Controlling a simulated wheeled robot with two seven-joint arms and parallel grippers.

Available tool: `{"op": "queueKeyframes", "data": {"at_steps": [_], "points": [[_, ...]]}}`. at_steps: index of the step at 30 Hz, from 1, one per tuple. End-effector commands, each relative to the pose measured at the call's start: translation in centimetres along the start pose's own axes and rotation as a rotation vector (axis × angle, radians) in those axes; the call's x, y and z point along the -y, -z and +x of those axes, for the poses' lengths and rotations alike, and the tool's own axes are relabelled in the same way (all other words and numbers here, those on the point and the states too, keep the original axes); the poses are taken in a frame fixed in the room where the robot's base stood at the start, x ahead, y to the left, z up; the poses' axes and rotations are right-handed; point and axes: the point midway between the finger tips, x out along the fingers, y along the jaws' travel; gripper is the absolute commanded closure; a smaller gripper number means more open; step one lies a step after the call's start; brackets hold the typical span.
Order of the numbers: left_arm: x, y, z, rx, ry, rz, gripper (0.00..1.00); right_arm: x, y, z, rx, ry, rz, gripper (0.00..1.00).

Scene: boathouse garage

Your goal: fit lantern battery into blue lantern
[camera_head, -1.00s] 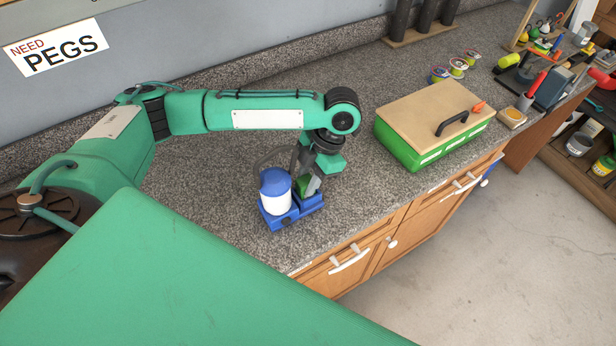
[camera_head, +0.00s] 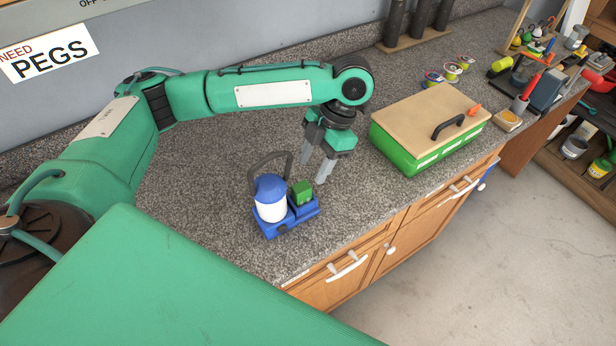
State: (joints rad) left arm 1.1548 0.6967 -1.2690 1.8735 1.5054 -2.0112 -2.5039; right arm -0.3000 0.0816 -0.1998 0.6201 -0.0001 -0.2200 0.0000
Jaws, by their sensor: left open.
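The blue lantern (camera_head: 270,197) stands upright on the counter, with a white body, a blue cap, a dark handle and a blue base. A green block, the lantern battery (camera_head: 301,192), sits upright in the right part of the blue base, beside the white body. How deep it sits I cannot tell. My left gripper (camera_head: 317,171) is above and to the right of the battery, apart from it, open and empty, fingers pointing down. My right gripper is not in view.
A green box with a wooden lid (camera_head: 428,118) and black handle stands right of my left gripper. Several small coloured tins (camera_head: 452,72) lie behind it. Tools crowd the far right end. The granite counter (camera_head: 225,150) is clear behind the lantern.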

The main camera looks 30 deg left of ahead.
Motion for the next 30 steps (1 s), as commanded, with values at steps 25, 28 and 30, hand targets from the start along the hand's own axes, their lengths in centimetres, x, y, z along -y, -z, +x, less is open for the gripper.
{"op": "queueKeyframes", "data": {"at_steps": [25, 28, 30], "points": [[0.0, 0.0, -4.8, -0.001, 0.001, 0.000, 0.51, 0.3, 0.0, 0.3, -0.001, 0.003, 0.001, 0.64], [0.0, 0.0, -4.8, -0.001, 0.001, 0.000, 0.51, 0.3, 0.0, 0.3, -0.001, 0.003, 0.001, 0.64], [0.0, 0.0, -4.8, 0.000, 0.001, 0.000, 0.51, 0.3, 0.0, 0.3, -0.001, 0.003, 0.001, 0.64]]}}
